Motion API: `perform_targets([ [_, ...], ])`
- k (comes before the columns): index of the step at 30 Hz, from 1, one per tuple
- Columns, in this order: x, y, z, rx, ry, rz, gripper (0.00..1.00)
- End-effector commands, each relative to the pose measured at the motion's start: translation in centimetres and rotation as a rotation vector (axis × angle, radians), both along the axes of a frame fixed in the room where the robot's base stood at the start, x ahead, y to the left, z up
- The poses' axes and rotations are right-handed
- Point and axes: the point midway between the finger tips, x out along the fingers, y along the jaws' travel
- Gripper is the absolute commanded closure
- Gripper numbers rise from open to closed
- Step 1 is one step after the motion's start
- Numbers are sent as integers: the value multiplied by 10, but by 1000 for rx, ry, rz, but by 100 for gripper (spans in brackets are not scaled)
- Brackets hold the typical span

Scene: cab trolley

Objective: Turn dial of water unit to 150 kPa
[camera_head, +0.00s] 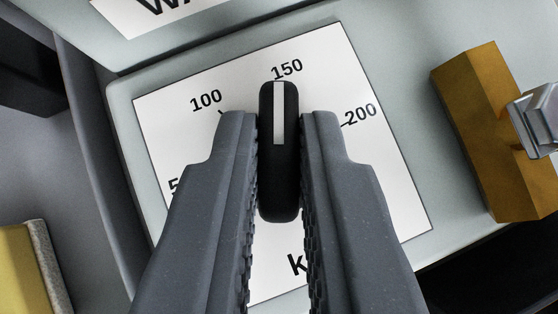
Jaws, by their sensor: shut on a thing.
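The dial (279,190) is a black elongated knob with a white pointer stripe at its far end. It stands over a white scale plate (340,60) on the pale grey water unit (125,105). The stripe points up the picture, at or very near the 150 mark, whose tick is hidden behind the knob's end. The numbers 100, 150 and 200 are readable; a 5 and a k are partly covered. My gripper (279,125) is shut on the dial, one dark grey finger on each side. The fingers hide the lower part of the scale.
A brown-yellow block (480,110) with a metal hex bolt (540,118) stands right of the scale. A yellow item (25,270) with a grey edge lies at lower left. A second panel with a partly cut-off label (150,12) is at the top.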

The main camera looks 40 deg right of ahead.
Motion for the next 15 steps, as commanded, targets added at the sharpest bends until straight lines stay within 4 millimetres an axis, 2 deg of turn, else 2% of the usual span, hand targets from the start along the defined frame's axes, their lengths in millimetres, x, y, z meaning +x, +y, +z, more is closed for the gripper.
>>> perform_targets([
  [15, 0, 2, -1, 4, 4, -88, 100],
])
